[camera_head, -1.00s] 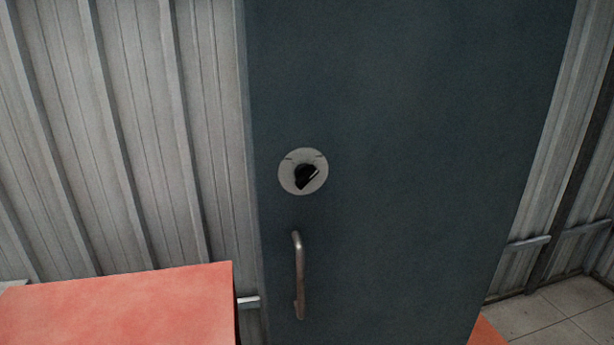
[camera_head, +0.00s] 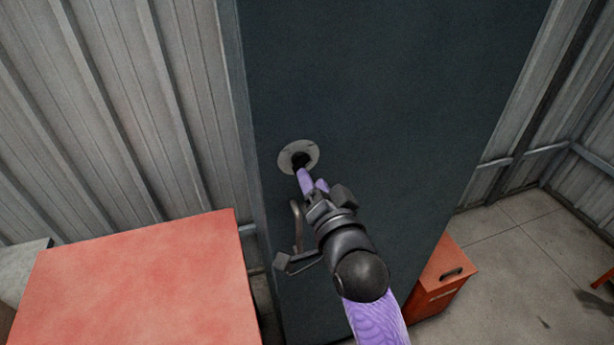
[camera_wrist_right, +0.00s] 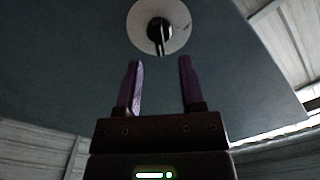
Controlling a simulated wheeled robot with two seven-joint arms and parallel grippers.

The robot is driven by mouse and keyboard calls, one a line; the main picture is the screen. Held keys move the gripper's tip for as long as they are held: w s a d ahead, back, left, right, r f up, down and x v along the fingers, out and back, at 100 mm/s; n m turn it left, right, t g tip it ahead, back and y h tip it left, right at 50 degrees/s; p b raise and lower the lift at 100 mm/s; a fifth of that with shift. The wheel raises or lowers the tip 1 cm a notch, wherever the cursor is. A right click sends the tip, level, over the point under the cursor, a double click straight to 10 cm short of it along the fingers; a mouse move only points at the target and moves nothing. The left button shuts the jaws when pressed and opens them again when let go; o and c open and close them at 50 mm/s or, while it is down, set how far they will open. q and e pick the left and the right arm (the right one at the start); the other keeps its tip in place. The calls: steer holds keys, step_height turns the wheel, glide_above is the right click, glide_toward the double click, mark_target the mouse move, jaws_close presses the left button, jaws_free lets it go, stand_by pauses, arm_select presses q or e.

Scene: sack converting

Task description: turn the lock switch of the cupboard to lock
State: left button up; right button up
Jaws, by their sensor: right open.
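The cupboard (camera_head: 400,90) is a tall dark blue-grey door panel. Its lock switch (camera_head: 300,160) is a black knob on a round pale plate (camera_head: 285,155); the gripper partly hides it in the head view. In the right wrist view the knob (camera_wrist_right: 159,32) shows whole on its plate (camera_wrist_right: 178,18), ahead of the fingertips. My right gripper (camera_head: 311,177) has purple fingers and points at the knob. In the right wrist view its fingers (camera_wrist_right: 160,68) are open and empty, with the knob beyond the gap between them. Contact with the knob is not seen. My left gripper is not in view.
A bar handle (camera_head: 296,225) is below the lock, partly behind my right gripper. A red-topped block (camera_head: 145,285) stands at the left. An orange box (camera_head: 440,285) sits on the floor at the right. Corrugated metal walls (camera_head: 90,110) are behind.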

mark_target(301, 163)
steer(key=b+x, duration=0.1)
steer(key=x, duration=0.3)
steer(key=shift+b, duration=0.35)
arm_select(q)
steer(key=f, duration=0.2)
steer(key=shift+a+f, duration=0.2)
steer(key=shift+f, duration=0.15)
arm_select(e)
jaws_close()
